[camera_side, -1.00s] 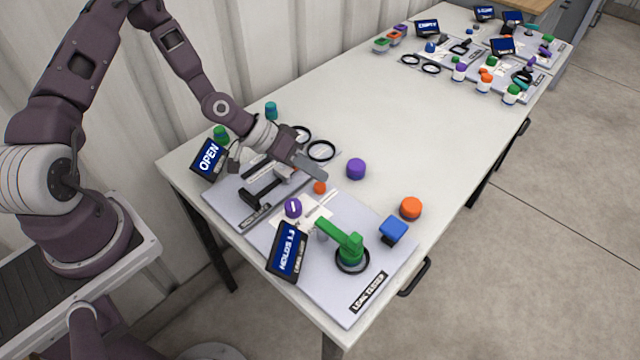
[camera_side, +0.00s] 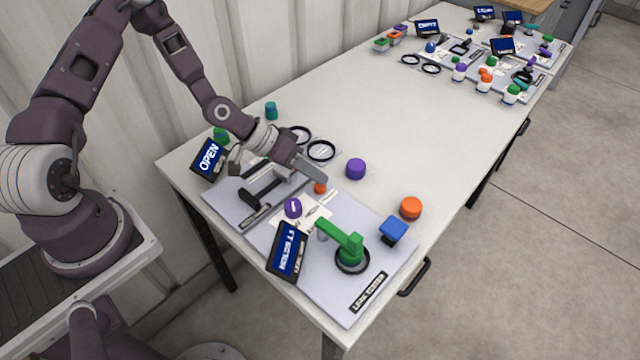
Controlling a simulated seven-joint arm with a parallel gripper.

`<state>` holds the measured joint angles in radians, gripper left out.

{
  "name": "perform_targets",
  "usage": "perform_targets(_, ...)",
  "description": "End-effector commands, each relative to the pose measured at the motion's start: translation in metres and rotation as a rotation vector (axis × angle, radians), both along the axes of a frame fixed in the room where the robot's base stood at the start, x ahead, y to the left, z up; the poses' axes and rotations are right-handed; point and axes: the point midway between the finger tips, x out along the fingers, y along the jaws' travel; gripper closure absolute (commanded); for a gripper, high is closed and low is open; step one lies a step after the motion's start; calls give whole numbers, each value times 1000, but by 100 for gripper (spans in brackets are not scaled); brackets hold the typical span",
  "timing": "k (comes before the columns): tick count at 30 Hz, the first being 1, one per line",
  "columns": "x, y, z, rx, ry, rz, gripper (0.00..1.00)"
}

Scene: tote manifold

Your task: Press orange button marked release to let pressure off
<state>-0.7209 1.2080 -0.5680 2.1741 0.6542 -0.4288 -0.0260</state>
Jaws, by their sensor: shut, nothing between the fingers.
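A small orange button (camera_side: 320,188) stands at the back edge of the leak tester panel (camera_side: 345,296). Any mark on it is too small to read. My gripper (camera_side: 318,177) is shut and empty, with its tips just above and behind the button in the picture. I cannot tell whether they touch it. The panel's tilted blue screen (camera_side: 288,250) seems to read "HOLDS" with a number. A green lever (camera_side: 345,243) sits over a black ring on the panel.
A purple cap (camera_side: 356,169) and an orange cap (camera_side: 411,208) stand on the table. A screen reading "OPEN" (camera_side: 209,157) is at left. The table's middle is clear.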

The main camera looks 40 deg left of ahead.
Motion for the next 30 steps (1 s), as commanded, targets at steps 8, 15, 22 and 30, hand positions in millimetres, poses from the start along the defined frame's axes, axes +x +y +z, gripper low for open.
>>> perform_targets(8, 0, 0, 0, 0, 0, 0, 100)
perform_targets(15, 0, 0, -3, -1, 0, 0, 100)
perform_targets(22, 0, 0, -6, -2, 0, 1, 100)
perform_targets(30, 0, 0, -9, -2, 0, 1, 100)
